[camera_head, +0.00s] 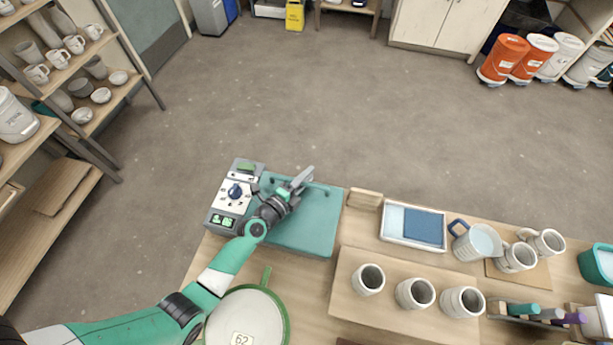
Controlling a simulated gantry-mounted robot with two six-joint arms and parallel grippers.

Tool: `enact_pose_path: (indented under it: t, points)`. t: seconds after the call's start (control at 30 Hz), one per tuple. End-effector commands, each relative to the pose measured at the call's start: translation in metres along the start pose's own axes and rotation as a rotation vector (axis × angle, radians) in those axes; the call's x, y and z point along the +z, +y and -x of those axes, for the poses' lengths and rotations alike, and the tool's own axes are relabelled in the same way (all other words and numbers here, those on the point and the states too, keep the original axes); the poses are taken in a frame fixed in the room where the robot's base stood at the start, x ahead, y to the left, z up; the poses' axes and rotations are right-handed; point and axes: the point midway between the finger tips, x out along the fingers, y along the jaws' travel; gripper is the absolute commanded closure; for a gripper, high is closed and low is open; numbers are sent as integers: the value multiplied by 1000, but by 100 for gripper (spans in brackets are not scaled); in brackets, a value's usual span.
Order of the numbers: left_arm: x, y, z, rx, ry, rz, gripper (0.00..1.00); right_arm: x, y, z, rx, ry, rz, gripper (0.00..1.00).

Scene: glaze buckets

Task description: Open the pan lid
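A round pale pan-like thing (262,306) with a green rim, a green handle and a "62" label is at the near left, partly behind my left arm. My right gripper is out of view.
Three grey cups (415,293) stand on a wooden board. A tray with a blue cloth-like piece (424,228), a pitcher (478,242) and mugs (547,243) are to the right. A wooden block (364,199) sits right of the panel. Open floor lies beyond the table.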

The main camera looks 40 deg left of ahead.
Motion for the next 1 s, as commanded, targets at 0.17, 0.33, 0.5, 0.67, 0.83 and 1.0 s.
enact_pose_path:
  t: [0.17,0.33,0.5,0.67,0.83,1.0]
  points:
    - [0,0,0,0,0,0,96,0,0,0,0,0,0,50]
    - [0,0,0,0,0,0,100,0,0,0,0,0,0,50]
    - [0,0,0,0,0,0,100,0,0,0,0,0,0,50]
    - [0,0,0,0,0,0,100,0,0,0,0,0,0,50]
    - [0,0,0,0,0,0,100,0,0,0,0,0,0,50]
    - [0,0,0,0,0,0,100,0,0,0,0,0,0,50]
